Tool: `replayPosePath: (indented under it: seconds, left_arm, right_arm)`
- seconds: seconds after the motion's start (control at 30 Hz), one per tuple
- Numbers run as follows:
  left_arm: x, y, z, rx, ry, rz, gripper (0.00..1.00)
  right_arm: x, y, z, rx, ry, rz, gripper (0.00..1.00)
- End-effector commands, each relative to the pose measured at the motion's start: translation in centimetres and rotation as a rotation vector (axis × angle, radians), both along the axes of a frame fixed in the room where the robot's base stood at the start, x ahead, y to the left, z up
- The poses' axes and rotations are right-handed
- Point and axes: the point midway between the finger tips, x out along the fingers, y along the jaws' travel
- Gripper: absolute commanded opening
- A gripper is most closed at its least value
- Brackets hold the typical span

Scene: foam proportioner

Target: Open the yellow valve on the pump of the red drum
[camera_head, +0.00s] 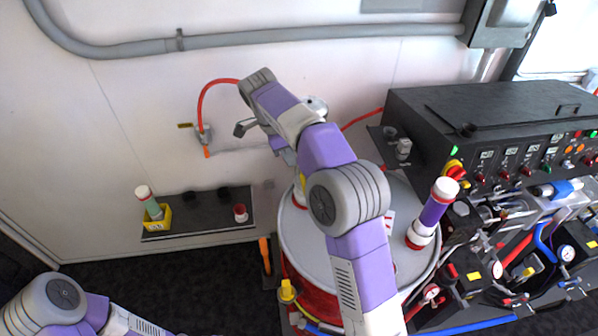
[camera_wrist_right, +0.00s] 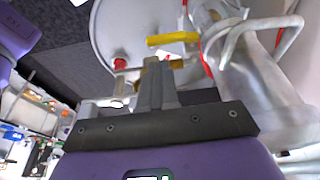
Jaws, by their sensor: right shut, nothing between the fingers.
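The red drum (camera_head: 308,283) with its grey lid stands under my right arm in the head view, which covers much of it. In the right wrist view, the yellow valve handle (camera_wrist_right: 172,39) lies crosswise by the grey pump (camera_wrist_right: 255,75). My right gripper (camera_wrist_right: 158,62) is shut and empty. Its fingertips appear just below the handle in that picture; I cannot tell if they touch it. In the head view its fingers are hidden or unclear behind the arm. My left arm shows at lower left, but its gripper is out of view.
A black control console (camera_head: 490,120) with gauges and hoses stands right of the drum. A purple-and-white cylinder (camera_head: 436,205) stands at the lid's right edge. A dark wall shelf (camera_head: 205,222) holds a small yellow container (camera_head: 157,220). A red hose (camera_head: 203,100) hangs on the wall.

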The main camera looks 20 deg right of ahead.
Motion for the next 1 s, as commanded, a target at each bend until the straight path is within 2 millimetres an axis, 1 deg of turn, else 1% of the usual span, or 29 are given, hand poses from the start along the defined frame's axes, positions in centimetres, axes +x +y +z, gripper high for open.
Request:
replayPosePath:
  seconds: [0.03,0.1,0.37,0.47,0.57,0.8,1.0]
  left_arm:
    - [0.0,0.0,0.1,0.0,0.0,0.0,0.0]
    - [0.0,0.0,0.1,0.0,0.0,0.0,0.0]
    - [0.0,0.0,0.0,0.0,0.0,0.0,0.0]
    - [0.0,0.0,-0.1,0.0,0.0,0.0,0.0]
    - [0.0,0.0,-0.3,0.0,0.0,0.0,0.0]
    - [0.0,0.0,-0.7,0.0,0.0,0.0,0.0]
    - [0.0,0.0,-0.7,0.0,0.0,0.0,0.0]
  right_arm:
    - [-0.1,-0.2,0.6,-0.008,-0.003,-0.019,0.0]
    - [-0.2,-0.3,0.8,-0.012,-0.002,-0.031,0.0]
    - [-0.2,-0.3,0.7,-0.011,-0.001,-0.029,0.0]
    - [-0.3,-0.4,0.3,-0.01,0.0,-0.03,0.0]
    - [-0.4,-0.8,-0.8,-0.01,0.002,-0.03,0.0]
    - [-0.7,-2.0,-5.1,-0.01,0.003,-0.029,0.0]
    - [-0.9,-2.7,-7.8,-0.008,0.0,-0.028,0.0]
